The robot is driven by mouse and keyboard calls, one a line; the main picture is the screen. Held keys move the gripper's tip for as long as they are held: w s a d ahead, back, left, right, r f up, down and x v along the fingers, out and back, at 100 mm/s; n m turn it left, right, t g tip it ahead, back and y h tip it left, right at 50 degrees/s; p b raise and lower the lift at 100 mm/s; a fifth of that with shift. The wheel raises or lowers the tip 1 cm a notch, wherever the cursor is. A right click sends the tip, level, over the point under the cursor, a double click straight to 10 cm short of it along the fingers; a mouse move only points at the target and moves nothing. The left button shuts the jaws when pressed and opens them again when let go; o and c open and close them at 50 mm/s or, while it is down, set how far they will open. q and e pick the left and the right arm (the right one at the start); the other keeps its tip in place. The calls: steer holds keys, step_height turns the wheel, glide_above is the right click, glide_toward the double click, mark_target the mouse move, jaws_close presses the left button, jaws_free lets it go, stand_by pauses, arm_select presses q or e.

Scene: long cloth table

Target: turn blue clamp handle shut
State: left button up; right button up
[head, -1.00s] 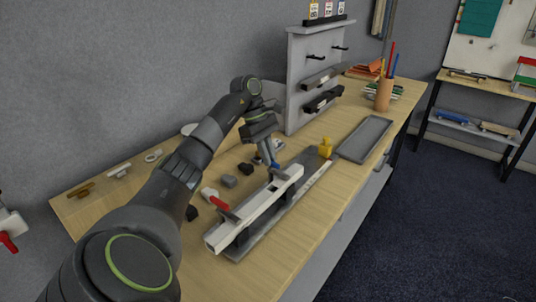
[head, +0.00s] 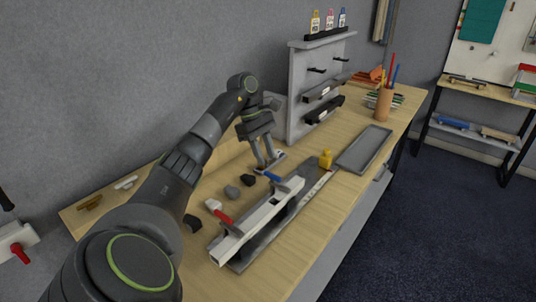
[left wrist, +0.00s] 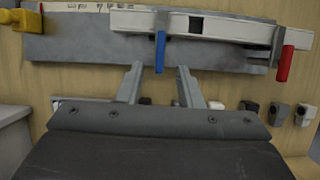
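The blue clamp handle (head: 271,176) sticks out from the far end of a white bar (head: 258,214), on the wall side. It also shows in the left wrist view (left wrist: 160,52), square to the bar. My left gripper (head: 268,167) is open and empty beside the blue handle. In the left wrist view its fingertips (left wrist: 160,69) frame the handle's free end, with a gap on both sides. I cannot tell its exact depth. My right gripper is out of view.
The bar lies on a grey plate (head: 244,262). A yellow block (head: 326,159) stands at the plate's far end, and a grey tray (head: 364,148) lies beyond. Several small dark and grey pieces (head: 232,191) lie between bar and wall. A grey rack (head: 306,90) stands behind the gripper.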

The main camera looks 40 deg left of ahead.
arm_select(q)
steer(key=p+v, duration=1)
steer(key=v, duration=0.2)
steer(key=shift+a, duration=0.15)
steer(key=shift+r, duration=0.1)
stand_by(0.3)
